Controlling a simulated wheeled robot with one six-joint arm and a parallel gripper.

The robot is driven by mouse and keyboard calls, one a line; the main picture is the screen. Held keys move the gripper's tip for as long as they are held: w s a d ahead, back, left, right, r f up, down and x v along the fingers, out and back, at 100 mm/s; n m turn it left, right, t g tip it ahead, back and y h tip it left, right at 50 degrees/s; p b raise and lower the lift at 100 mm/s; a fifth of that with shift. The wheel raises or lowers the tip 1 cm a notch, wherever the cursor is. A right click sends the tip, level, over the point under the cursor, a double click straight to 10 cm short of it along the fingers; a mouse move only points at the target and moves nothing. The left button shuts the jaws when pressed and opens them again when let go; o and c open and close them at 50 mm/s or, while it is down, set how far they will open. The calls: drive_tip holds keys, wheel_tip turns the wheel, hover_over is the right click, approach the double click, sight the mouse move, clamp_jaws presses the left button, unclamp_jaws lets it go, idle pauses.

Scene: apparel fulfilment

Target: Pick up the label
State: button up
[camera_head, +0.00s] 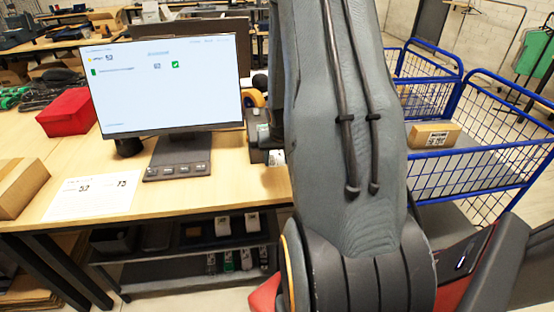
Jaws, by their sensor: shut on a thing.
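My arm rises through the middle of the head view and hides the right part of the packing table (220,188). My gripper is not visible; it is hidden behind the arm or out of the frame. A small grey device (262,150), perhaps a label printer, stands at the table's right side, partly covered by my arm. A pale patch shows at its edge, but I cannot tell whether it is a label. No label is clearly visible.
A monitor (165,80) stands on the table behind a white sheet marked 52 and 73 (92,195). A red bin (68,112) and a cardboard box (18,186) are at left. A blue wire cart (480,150) at right holds a carton (432,135).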

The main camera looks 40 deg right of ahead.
drive_tip(key=w+d+r+p+v, duration=0.1)
drive_tip(key=w+p+v, duration=0.1)
drive_tip(key=p+v, duration=0.9)
drive_tip(key=shift+d+v, duration=0.35)
drive_tip(key=shift+v, duration=1.4)
